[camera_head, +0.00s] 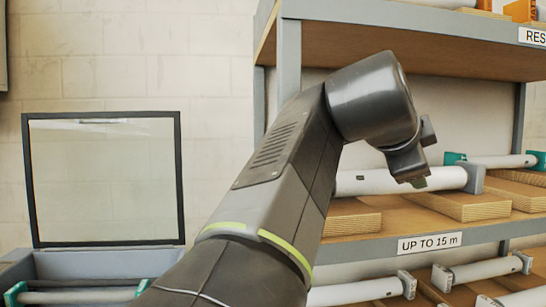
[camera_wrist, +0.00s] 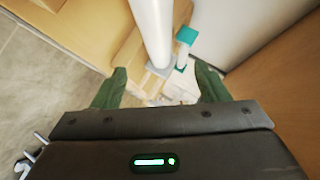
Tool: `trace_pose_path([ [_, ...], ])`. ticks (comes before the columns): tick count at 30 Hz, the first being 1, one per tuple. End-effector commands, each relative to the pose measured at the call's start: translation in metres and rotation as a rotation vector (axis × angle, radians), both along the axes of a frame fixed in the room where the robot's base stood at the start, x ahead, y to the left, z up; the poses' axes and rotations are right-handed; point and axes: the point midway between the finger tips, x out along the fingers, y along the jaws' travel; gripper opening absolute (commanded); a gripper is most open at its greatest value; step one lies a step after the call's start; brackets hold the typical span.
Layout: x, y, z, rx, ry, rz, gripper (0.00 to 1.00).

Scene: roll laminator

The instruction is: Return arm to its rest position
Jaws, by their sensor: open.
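My arm reaches up across the middle of the head view, bent at the top. My gripper (camera_head: 415,168) hangs in front of the rack's middle shelf, close to a white roll (camera_head: 400,181). In the wrist view my gripper (camera_wrist: 158,88) shows two green fingers spread wide apart with nothing held between them. A white roll (camera_wrist: 152,30) with a grey end block lies on wood beyond the fingers. Whether the gripper touches any roll cannot be told.
The rack's middle shelf (camera_head: 375,246), labelled "UP TO 15 m", holds wooden cradles (camera_head: 462,205) and rolls. An upper shelf (camera_head: 420,45) overhangs the arm. More rolls (camera_head: 360,291) lie below. At left, a grey machine (camera_head: 100,264) has a raised clear lid (camera_head: 105,180).

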Motion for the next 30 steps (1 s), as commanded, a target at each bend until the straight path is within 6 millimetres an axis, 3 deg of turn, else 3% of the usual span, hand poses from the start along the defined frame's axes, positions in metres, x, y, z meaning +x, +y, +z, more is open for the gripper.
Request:
trace_pose_path([
  [8, 0.007, -0.007, -0.003, 0.0, 0.002, -0.001, 0.68],
  [27, 0.08, -0.079, -0.056, 0.002, 0.002, 0.0, 0.68],
  [30, 0.079, -0.078, -0.045, -0.001, -0.001, 0.0, 0.68],
])
